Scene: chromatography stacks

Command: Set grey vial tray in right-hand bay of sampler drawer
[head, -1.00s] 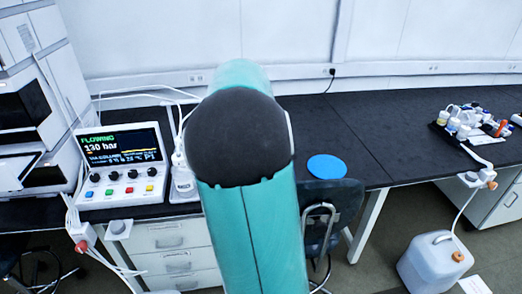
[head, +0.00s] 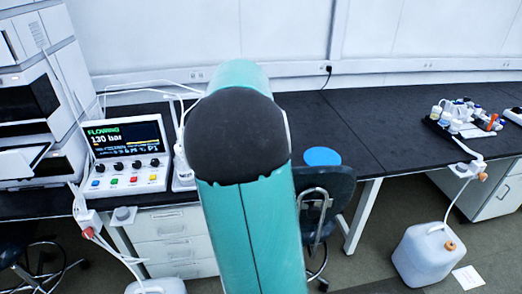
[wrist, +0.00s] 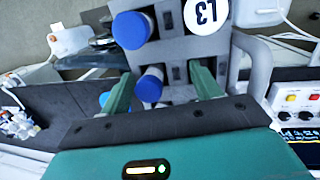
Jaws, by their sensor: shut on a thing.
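The grey vial tray (wrist: 178,52) fills the upper middle of the wrist view. It carries blue-capped vials (wrist: 150,84) and a round white label reading L3, which appears upside down. My gripper (wrist: 160,80) has its two green fingers shut on the tray. The head view does not show the tray or my gripper; my teal arm blocks its middle. A white instrument stack (head: 38,85) stands at the left edge of the head view, with a part jutting out low on its front (head: 22,160). I cannot tell whether this is the sampler drawer, and no bay is visible.
A control box (head: 125,155) with a lit screen stands beside the stack; its knobs also show in the wrist view (wrist: 292,98). A stool (head: 325,195), a white jug (head: 425,252) and hanging tubes stand in front of the black bench (head: 390,125). The bench's middle is mostly clear.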

